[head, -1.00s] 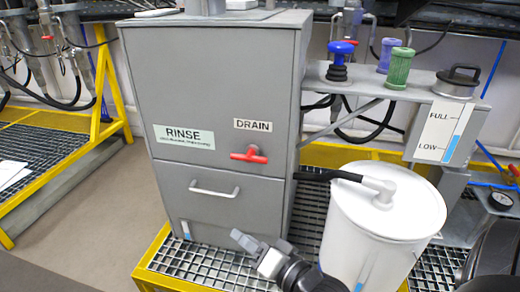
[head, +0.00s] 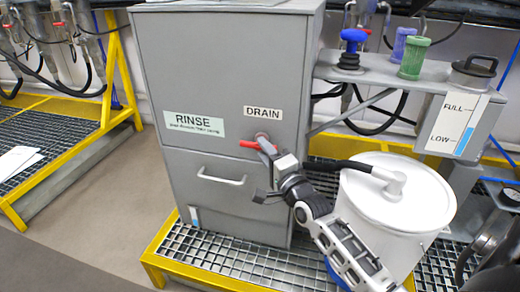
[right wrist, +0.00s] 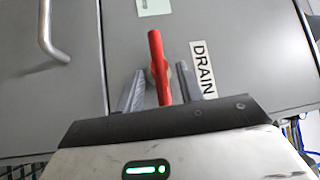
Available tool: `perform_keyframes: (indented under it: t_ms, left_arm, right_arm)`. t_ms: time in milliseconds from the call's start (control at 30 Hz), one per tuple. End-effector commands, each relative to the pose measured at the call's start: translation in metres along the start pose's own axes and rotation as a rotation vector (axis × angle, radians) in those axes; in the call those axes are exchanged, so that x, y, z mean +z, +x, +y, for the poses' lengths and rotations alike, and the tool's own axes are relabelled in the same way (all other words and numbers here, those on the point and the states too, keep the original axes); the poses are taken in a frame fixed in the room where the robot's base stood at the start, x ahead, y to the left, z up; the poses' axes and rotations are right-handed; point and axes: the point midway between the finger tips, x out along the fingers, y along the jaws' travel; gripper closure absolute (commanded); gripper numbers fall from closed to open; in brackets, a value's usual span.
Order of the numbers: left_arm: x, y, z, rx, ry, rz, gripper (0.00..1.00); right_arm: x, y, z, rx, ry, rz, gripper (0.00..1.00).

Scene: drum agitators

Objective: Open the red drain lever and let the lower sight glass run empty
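The red drain lever (head: 250,144) is on the front of the grey rinse cabinet, under the DRAIN label (head: 262,113). It lies roughly horizontal in the head view, its right part hidden by my right gripper (head: 272,170). In the right wrist view the lever (right wrist: 157,60) stands between the two fingers of the right gripper (right wrist: 160,90), which are open with a gap on each side. The lower sight glass (head: 195,217) is a small strip at the cabinet's bottom left, showing blue in its lower part. My left gripper is not in view.
A drawer handle (head: 221,177) sits below the lever, near my right gripper. A white drum (head: 400,215) with a black hose stands close to my right arm. A FULL/LOW gauge (head: 459,125) is at the right. Yellow-edged grating (head: 240,265) lies below.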

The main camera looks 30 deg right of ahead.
Motion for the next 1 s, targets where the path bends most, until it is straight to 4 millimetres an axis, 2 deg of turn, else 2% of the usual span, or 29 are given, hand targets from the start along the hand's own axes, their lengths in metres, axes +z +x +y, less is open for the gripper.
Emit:
perform_keyframes:
  t_ms: [100, 200, 567, 700, 1000]
  left_arm:
    - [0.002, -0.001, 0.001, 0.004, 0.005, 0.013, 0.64]
    - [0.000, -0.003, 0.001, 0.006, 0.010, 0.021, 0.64]
    - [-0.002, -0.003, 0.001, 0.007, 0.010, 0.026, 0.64]
    - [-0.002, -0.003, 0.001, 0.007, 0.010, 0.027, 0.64]
    - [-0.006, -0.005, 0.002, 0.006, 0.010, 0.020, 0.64]
  right_arm:
    - [0.001, 0.017, 0.001, -0.002, -0.001, -0.001, 0.63]
    - [0.000, 0.024, 0.000, -0.001, -0.001, -0.001, 0.63]
    - [0.000, 0.028, 0.000, 0.001, -0.001, -0.001, 0.63]
    - [0.000, 0.028, 0.000, 0.001, -0.001, -0.001, 1.00]
    - [0.000, 0.028, -0.002, 0.012, -0.013, -0.004, 1.00]
